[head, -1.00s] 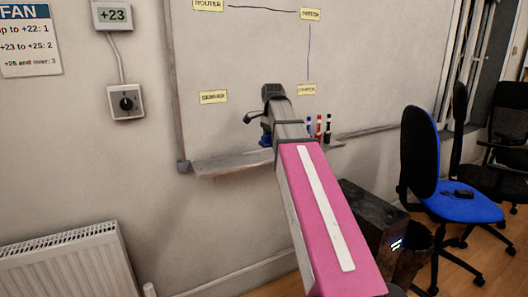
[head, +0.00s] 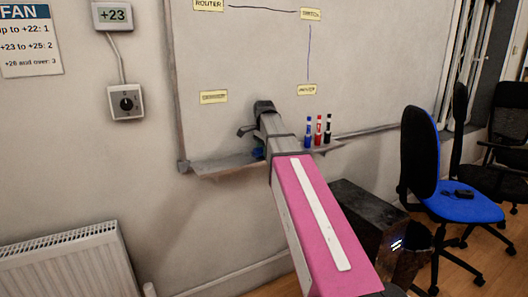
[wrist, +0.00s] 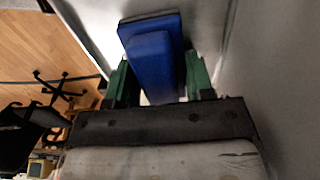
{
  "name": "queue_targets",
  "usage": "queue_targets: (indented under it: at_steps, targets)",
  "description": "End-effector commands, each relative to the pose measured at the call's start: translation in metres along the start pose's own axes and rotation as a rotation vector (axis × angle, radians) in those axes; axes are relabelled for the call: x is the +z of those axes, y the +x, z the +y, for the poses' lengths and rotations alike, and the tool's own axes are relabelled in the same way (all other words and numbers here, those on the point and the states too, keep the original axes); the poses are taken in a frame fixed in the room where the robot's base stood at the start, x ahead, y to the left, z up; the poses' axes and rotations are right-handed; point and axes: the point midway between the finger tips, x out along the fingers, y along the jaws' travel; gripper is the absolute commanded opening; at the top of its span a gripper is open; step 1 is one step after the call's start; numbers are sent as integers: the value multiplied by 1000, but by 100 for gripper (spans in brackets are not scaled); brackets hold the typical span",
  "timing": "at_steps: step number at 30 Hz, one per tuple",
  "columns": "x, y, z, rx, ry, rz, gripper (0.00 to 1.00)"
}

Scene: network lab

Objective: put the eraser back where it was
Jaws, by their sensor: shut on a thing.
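The blue eraser (wrist: 152,60) is held between the green fingers of my gripper (wrist: 158,78) in the wrist view. In the head view only a small blue part of the eraser (head: 258,153) shows beside my arm, at the whiteboard tray (head: 212,167). My arm hides the rest of it and the fingers there. I cannot tell whether the eraser touches the tray.
Blue (head: 308,132), red (head: 318,132) and black (head: 328,131) markers stand at the tray, right of my arm. The tray's left end looks clear. The whiteboard (head: 250,60) rises behind. A radiator (head: 70,265) is at lower left.

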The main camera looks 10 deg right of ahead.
Motion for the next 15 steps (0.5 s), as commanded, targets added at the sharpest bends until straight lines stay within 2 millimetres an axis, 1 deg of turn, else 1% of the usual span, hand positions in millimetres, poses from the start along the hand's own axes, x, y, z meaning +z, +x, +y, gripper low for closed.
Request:
queue_targets:
  at_steps: [9, 10, 11, 12, 15]
  targets:
    - [0, 2, 0, 0, 0, 0, 29]
    - [0, 2, 0, 0, 0, 0, 52]
    - [0, 2, 0, -1, 0, 0, 61]
    - [0, 2, 0, -1, 0, 0, 74]
    - [0, 2, 0, -1, 0, 0, 74]
